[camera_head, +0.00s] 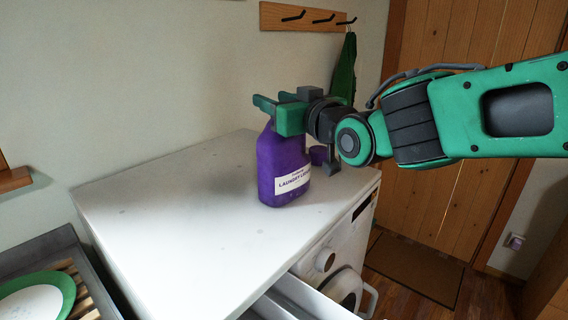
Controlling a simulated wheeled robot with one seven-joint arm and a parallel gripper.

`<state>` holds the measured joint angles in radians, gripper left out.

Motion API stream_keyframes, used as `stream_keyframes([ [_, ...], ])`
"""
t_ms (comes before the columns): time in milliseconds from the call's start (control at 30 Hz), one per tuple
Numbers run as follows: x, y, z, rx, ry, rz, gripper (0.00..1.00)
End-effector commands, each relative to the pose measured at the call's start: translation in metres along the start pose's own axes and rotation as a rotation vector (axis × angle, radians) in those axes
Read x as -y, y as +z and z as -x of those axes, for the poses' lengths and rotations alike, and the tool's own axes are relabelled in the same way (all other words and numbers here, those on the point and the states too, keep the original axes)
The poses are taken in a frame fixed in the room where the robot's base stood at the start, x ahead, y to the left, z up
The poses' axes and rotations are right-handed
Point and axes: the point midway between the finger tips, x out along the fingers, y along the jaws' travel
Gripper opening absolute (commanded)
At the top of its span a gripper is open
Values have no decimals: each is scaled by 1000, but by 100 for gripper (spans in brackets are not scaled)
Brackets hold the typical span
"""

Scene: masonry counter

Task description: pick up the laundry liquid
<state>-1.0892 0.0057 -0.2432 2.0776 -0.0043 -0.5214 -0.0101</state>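The laundry liquid (283,165) is a purple bottle with a white label. It stands upright on the white top of the washing machine (165,215), toward its right side. My gripper (268,106), green and black, reaches in from the right at the top of the bottle and covers its neck and upper part. I cannot tell whether its fingers touch the bottle or how far apart they are. A small purple thing (318,155) shows just right of the bottle, partly hidden by a dark part of my gripper.
A hook rail (305,18) with a green cloth (343,72) hangs on the wall behind. The machine's drawer (300,297) is pulled out at the front. A rack with a green-rimmed plate (38,297) is at lower left. The machine top is clear left of the bottle.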

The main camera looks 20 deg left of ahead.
Motion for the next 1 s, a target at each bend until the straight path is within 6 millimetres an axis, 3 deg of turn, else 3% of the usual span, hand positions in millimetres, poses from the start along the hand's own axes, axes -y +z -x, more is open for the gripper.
stream_keyframes([
  [33,-1,0,0,1,2,0,20],
  [100,-2,0,0,1,3,1,4],
  [133,-2,0,0,1,3,1,0],
  [667,-2,-7,0,-9,2,-1,0],
  [1000,-2,-24,0,-11,2,-1,0],
])
